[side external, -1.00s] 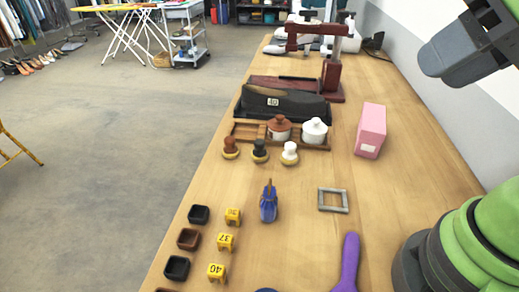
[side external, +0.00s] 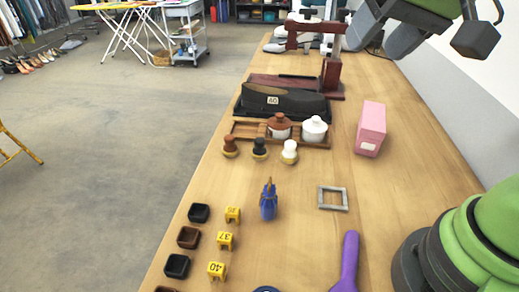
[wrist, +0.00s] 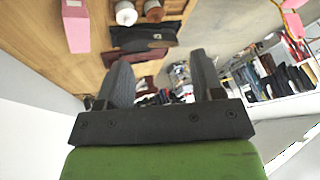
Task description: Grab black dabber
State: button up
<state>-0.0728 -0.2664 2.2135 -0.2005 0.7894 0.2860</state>
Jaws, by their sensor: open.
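Three dabbers stand in a row on the wooden table in the side view: a brown one (side external: 230,146), the black dabber (side external: 260,149) in the middle, and a white one (side external: 289,152). Each has a yellowish base. My gripper shows in the wrist view (wrist: 160,75) with its two dark fingers apart and nothing between them. In the side view only part of it shows at the upper right, high above the table and well away from the dabbers. I cannot make out the black dabber in the wrist view.
Behind the dabbers is a wooden tray (side external: 244,130) with a brown-lidded jar (side external: 279,127) and a white jar (side external: 314,130). A pink box (side external: 370,129) stands to the right.

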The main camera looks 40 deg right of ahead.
jog(key=w+f+h, duration=0.1)
jog(key=w+f, duration=0.2)
jog(key=w, duration=0.4)
jog(key=g+h, duration=0.1)
jog(key=g, duration=0.1)
send_near(260, 140)
jog(key=x, duration=0.6)
jog(key=shift+s+a+f, duration=0.1)
jog(key=shift+a, duration=0.1)
jog(key=shift+d+x, duration=0.2)
jog(key=shift+x, duration=2.85)
jog(key=c, duration=0.7)
